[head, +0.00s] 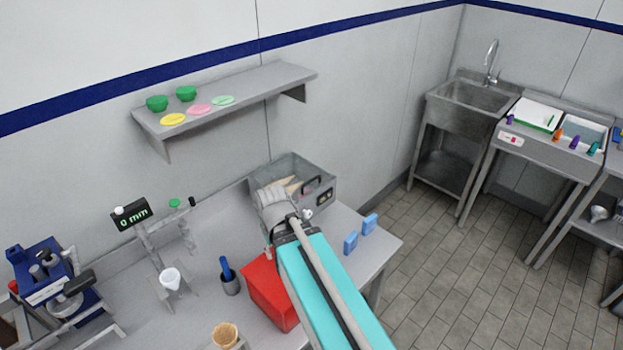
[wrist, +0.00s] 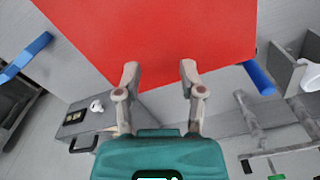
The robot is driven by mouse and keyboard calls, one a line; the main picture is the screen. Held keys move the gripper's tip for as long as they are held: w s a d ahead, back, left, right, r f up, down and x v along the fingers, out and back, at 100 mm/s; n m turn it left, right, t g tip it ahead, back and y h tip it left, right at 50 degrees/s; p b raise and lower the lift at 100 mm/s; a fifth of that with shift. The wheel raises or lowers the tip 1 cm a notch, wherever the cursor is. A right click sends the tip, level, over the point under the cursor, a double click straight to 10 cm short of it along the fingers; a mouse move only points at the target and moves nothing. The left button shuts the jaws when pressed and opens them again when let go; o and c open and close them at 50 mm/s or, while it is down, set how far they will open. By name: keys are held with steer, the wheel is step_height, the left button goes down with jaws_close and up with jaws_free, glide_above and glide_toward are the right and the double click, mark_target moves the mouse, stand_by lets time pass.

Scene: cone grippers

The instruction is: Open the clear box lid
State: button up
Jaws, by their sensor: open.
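The box (head: 318,207) stands at the back right of the bench. Its top looks see-through, with tan cone shapes under it, and a dark handle shows by its right side. My arm hides part of its front. In the wrist view the box (wrist: 100,121) is at the lower left, with the dark handle (wrist: 84,143) near its lower corner. My gripper (wrist: 160,70) is open and empty, its fingers apart from the box and in front of a red block. The fingers cannot be made out in the head view.
The red block (head: 268,290) stands below my arm. Two blue items (head: 351,243) are on the bench at right. A cup with a blue handle (head: 230,282) and a gauge stand (head: 150,235) are at left. A shelf (head: 225,100) hangs above.

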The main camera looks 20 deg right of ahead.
steer(key=w+d+r+m+t+p, duration=0.1)
steer(key=w+d+r+m+p, duration=0.3)
steer(key=w, duration=0.3)
steer(key=w+d+r+m+p, duration=0.3)
steer(key=w+d+r, duration=0.1)
steer(key=w+d, duration=0.25)
step_height(320, 180, up, 5)
steer(key=m+t+p, duration=0.1)
steer(key=m+p, duration=0.4)
steer(key=m, duration=0.2)
glide_above(312, 181)
steer(key=s, duration=0.3)
steer(key=shift+w+d+y, duration=0.2)
steer(key=shift+d+y, duration=0.2)
steer(key=shift+f, duration=0.25)
steer(key=w+f+b, duration=0.1)
steer(key=f+b, duration=0.7)
steer(key=b, duration=0.1)
steer(key=w+a+f+b, duration=0.1)
steer(key=f+b, duration=0.3)
steer(key=f, duration=0.1)
steer(key=shift+w+f, duration=0.1)
steer(key=shift+w, duration=0.2)
